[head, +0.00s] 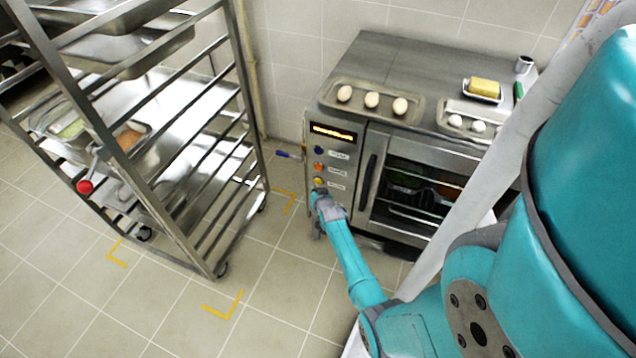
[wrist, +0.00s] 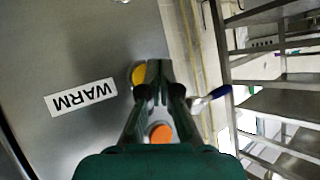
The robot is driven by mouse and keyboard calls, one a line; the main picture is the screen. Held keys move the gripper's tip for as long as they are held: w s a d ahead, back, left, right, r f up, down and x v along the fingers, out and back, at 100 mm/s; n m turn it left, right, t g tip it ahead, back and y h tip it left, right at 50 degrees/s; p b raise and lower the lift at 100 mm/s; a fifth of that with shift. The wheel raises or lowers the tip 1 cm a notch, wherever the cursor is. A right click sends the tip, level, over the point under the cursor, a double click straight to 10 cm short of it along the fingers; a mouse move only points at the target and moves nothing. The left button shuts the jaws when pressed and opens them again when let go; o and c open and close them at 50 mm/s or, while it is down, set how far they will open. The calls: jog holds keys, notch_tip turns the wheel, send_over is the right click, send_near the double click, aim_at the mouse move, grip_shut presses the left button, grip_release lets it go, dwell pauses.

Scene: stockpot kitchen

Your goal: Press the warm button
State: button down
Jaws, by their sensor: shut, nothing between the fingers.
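The steel oven (head: 345,215) has a column of buttons on its front panel, left of the glass door. The yellow button (head: 319,182) is the lowest, under an orange one (head: 318,167) and a blue one (head: 319,150). In the wrist view the WARM label (wrist: 80,97) appears upside down, in line with the yellow button (wrist: 139,74). My gripper (head: 318,194) is shut and empty at the panel, just below the yellow button. In the wrist view its fingertips (wrist: 159,72) partly cover that button's right edge. Whether they touch it I cannot tell.
A wheeled steel rack (head: 190,245) with trays stands to the left, with a red-knobbed handle (head: 85,187). A blue-handled part (head: 288,155) sticks out left of the oven. Eggs on a tray (head: 420,111) lie on the oven top. Floor between rack and oven is clear.

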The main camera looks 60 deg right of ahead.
jog(key=shift+s+a, duration=0.15)
jog(key=shift+a, duration=1.05)
jog(key=shift+s+a, duration=0.1)
jog(key=shift+a, duration=1.1)
jog(key=s+a+r+n+t+y, duration=0.15)
jog(key=s+a, duration=0.35)
jog(key=a, duration=0.5)
jog(key=s+a+r+n+t+y, duration=0.1)
jog(key=s+a+r+n, duration=0.25)
jog(key=a, duration=0.65)
jog(key=s+a+r+n+t+y, duration=0.15)
jog(key=s+a, duration=0.35)
jog(key=a, duration=0.6)
jog(key=s+a+r+n+t+y, duration=0.1)
jog(key=s+a+r, duration=0.3)
jog(key=r, duration=0.4)
jog(key=s+a+r+n+y, duration=0.2)
jog(key=s+a+r, duration=0.1)
jog(key=s+r, duration=0.4)
jog(key=s+a+r+n+t+y, duration=0.1)
jog(key=s+a+r, duration=0.3)
jog(key=r, duration=0.6)
jog(key=shift+s+a+n+t+y, duration=0.35)
jog(key=shift+s+n+y, duration=0.3)
jog(key=shift+n, duration=0.2)
